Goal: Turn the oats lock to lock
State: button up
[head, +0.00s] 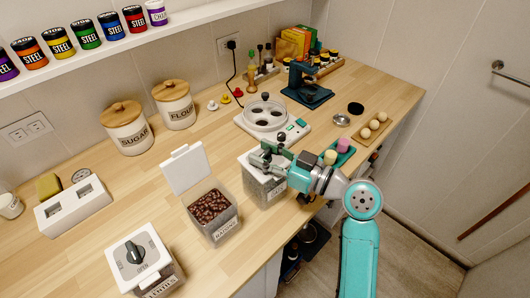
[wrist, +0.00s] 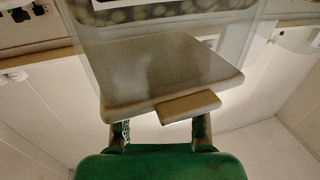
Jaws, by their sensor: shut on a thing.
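The knob is hidden by the fingers. In the wrist view the lid (wrist: 165,75) with its front tab fills the middle, with pale oat-like contents (wrist: 150,14) behind it. My fingers (wrist: 160,130) reach toward the lid from below.
Left of it, an open canister of brown contents (head: 209,205) has its lid raised. Another canister with a black knob marked OPEN (head: 134,252) stands front left. A green tray (head: 340,154) with two pastel pieces is to the right.

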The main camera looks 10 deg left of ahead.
jog(key=shift+m+t+h, duration=1.3)
jog(key=shift+m+t, duration=0.3)
jog(key=shift+t, duration=0.5)
jog(key=o, duration=1.2)
jog(key=v, duration=1.2)
jog(key=shift+s+a, duration=0.15)
jog(key=shift+m, duration=0.3)
